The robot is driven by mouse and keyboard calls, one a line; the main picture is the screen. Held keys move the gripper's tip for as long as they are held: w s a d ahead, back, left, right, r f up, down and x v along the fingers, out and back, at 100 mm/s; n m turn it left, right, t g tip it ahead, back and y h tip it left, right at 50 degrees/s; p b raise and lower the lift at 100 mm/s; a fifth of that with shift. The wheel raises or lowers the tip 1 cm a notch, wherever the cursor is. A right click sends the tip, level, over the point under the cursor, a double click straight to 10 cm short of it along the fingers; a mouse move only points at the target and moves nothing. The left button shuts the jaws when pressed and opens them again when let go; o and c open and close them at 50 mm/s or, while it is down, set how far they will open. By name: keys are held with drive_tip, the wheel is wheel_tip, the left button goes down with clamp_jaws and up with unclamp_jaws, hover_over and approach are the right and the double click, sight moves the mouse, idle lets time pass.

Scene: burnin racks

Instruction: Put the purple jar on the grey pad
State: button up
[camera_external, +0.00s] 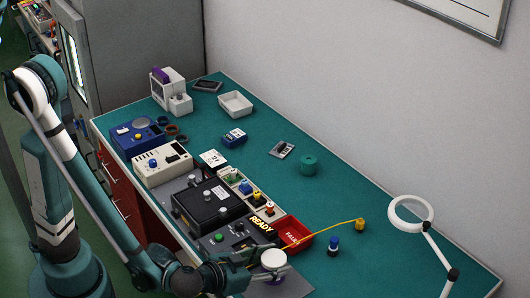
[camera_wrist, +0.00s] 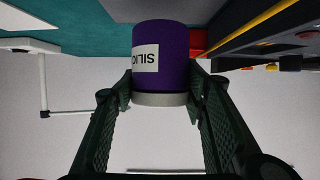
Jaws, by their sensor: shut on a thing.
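The purple jar (camera_wrist: 172,40) has a pale lid and a white label with dark letters. In the wrist view it sits between the two green fingers of my gripper (camera_wrist: 160,98), which is shut on it near the lid. In the external view the jar's pale lid (camera_external: 273,258) shows at my gripper (camera_external: 268,271), at the bottom middle; the fingers and arm hide part of the jar. A grey flat surface (camera_external: 293,287), seemingly the grey pad, shows beside and below the jar. I cannot tell whether the jar touches it.
A red FAIL tray (camera_external: 305,240) with a yellow probe (camera_external: 335,226) stands just behind the jar. A blue-black bottle (camera_external: 333,246) and a ring lamp (camera_external: 410,212) are to the right.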

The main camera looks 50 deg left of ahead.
drive_tip(key=shift+f, duration=0.15)
drive_tip(key=shift+f+b, duration=0.7)
drive_tip(key=shift+f, duration=1.35)
drive_tip(key=shift+f, duration=0.1)
drive_tip(key=o, duration=1)
drive_tip(key=shift+o, duration=0.2)
drive_tip(key=p+v, duration=0.2)
drive_tip(key=v, duration=1)
drive_tip(key=shift+a, duration=0.1)
